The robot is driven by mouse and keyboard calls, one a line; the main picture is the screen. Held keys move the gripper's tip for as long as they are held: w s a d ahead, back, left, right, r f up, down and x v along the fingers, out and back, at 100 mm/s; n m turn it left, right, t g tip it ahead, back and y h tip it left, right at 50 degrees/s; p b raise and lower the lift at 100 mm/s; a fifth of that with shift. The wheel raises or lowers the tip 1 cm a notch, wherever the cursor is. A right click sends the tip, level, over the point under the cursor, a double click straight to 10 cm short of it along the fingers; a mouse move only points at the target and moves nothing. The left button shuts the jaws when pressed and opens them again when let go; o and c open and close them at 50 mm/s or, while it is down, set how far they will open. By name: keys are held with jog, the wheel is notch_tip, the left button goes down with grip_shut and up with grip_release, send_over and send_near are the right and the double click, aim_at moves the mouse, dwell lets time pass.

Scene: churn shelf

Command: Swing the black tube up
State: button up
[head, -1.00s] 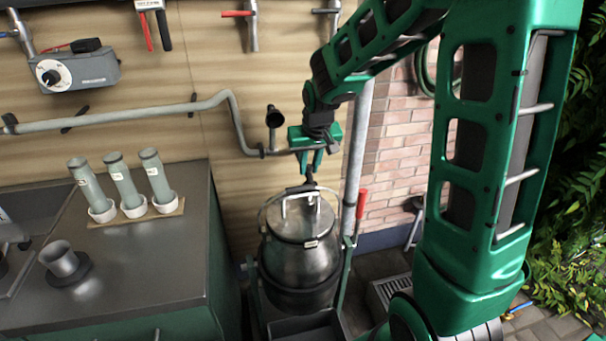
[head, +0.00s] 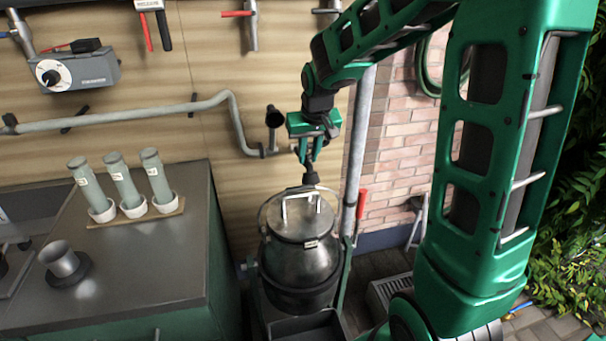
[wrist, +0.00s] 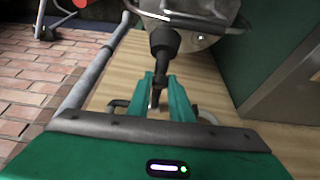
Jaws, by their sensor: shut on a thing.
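A short black tube (head: 311,174) hangs below my gripper, just above or in front of the lid of the metal churn (head: 300,255); I cannot tell whether it touches the lid. My gripper (head: 306,158) is shut on the tube's narrow upper part. In the wrist view, the black tube (wrist: 165,41) runs from between the green fingers of my gripper (wrist: 160,82) toward the churn (wrist: 195,18), its wider part at the churn side. The fingers hide part of its narrow end.
A grey pipe (head: 130,117) runs along the wall close behind my gripper, with a black-mouthed stub (head: 274,117) rising from it. A vertical pole (head: 355,155) with a red handle (head: 361,203) stands to the right. A metal counter (head: 150,260) with several grey cylinders fills the left.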

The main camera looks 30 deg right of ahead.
jog(key=shift+w+r, duration=0.1)
jog(key=shift+w+d+r, duration=0.1)
jog(key=shift+w+r, duration=0.25)
jog(key=shift+r, duration=0.35)
jog(key=shift+w+r, duration=0.35)
jog(key=shift+r, duration=0.3)
jog(key=shift+w+r, duration=0.1)
jog(key=shift+w+d+r, duration=0.2)
jog(key=shift+w+r, duration=0.75)
jog(key=shift+r, duration=0.25)
jog(key=shift+w+d+r, duration=0.25)
jog(key=shift+w+r, duration=0.8)
jog(key=shift+w, duration=0.2)
